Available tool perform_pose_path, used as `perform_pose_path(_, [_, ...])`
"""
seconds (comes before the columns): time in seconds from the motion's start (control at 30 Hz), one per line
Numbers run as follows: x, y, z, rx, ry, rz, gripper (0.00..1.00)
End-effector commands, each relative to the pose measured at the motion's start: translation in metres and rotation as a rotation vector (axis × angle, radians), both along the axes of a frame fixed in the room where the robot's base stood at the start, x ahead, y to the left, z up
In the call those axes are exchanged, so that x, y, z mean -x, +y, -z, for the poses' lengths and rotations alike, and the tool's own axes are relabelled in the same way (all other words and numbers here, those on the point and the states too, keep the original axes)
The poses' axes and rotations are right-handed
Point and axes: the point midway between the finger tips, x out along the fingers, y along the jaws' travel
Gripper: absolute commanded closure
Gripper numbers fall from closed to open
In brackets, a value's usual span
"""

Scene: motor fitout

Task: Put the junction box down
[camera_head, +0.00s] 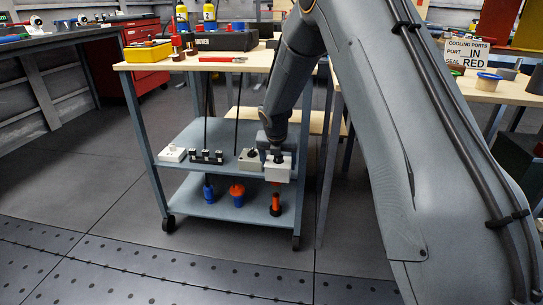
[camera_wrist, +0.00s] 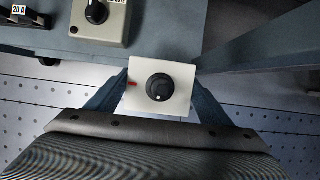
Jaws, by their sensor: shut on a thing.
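My gripper (camera_wrist: 160,76) is shut on a white box with a black knob (camera_wrist: 179,73) and a small red mark. One finger is on each side of it in the wrist view. In the head view this box (camera_head: 285,175) is at the right front of the trolley's middle shelf (camera_head: 222,179). In the wrist view it overlaps the front edge of the shelf. I cannot tell whether it touches the shelf. A similar grey box with a black knob (camera_head: 242,165) stands on the shelf just left of it. My gripper also shows in the head view (camera_head: 275,150).
Farther left on the shelf are a black-and-white block (camera_head: 206,157) and a white box (camera_head: 171,154). The bottom shelf (camera_head: 225,208) holds blue and orange items. The trolley top (camera_head: 180,63) carries a yellow tray (camera_head: 147,52) and a dark case (camera_head: 226,41).

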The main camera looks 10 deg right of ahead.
Motion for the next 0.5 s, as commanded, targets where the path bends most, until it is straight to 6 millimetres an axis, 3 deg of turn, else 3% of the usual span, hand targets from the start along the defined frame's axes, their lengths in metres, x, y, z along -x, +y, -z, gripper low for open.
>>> perform_pose_path(0.3, [-0.077, -0.024, 0.003, -0.001, -0.003, 0.002, 0.58])
perform_pose_path(0.5, [-0.111, -0.036, 0.002, -0.001, -0.001, 0.003, 0.58])
